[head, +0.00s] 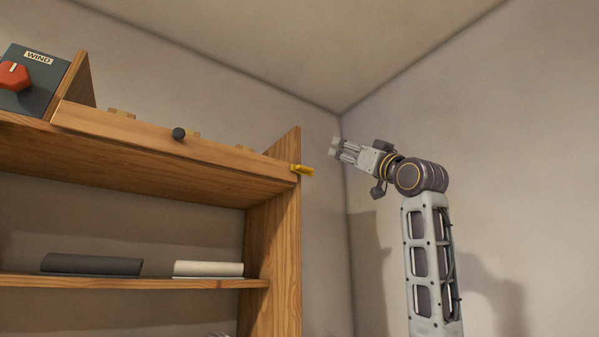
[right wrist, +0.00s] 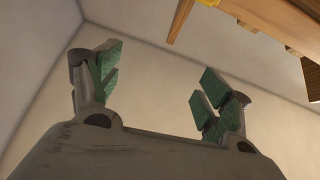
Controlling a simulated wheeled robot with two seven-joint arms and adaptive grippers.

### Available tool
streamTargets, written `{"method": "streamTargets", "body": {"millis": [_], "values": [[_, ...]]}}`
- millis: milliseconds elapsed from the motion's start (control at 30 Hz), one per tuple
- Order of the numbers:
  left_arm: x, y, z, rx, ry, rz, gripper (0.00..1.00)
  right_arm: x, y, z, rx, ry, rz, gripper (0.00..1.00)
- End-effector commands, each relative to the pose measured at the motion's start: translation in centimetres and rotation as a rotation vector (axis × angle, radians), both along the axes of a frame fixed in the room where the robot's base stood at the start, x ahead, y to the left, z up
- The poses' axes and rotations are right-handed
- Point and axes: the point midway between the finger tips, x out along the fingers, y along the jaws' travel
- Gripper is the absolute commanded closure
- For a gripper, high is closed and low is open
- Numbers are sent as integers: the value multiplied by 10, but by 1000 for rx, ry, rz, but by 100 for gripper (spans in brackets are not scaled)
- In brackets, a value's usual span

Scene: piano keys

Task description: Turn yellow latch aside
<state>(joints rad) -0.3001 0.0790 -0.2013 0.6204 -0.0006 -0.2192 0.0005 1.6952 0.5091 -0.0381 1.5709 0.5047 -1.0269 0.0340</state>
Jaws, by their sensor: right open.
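The yellow latch (head: 303,170) is a small bar at the right front corner of the wooden cabinet's upper shelf, pointing out to the right. A bit of yellow (right wrist: 293,52) at the wood edge in the right wrist view looks like the same latch. My right gripper (head: 335,149) is open and empty. In the head view it appears to the right of the latch and a little higher, with a gap between them. In the right wrist view its green-padded fingers (right wrist: 158,80) stand apart with only wall behind them. My left gripper is not in view.
The wooden cabinet (head: 272,260) fills the left side. Its hinged-looking front board (head: 140,130) has a dark knob (head: 179,134). A grey WIND box (head: 40,85) with a red knob stands at upper left. Dark (head: 92,264) and white (head: 208,269) pieces lie on the lower shelf.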

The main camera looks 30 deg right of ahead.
Motion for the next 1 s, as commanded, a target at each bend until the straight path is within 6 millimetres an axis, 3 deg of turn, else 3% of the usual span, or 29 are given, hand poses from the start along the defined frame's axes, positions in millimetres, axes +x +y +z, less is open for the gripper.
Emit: {"method": "streamTargets", "body": {"millis": [233, 600, 1000], "values": [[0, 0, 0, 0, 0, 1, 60, 3, 14, -18, -13, 94, 40, 21], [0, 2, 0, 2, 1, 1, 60, 19, 18, -47, -11, 245, 63, 21], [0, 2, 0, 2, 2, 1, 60, 20, 18, -50, -6, 257, 65, 21]]}}
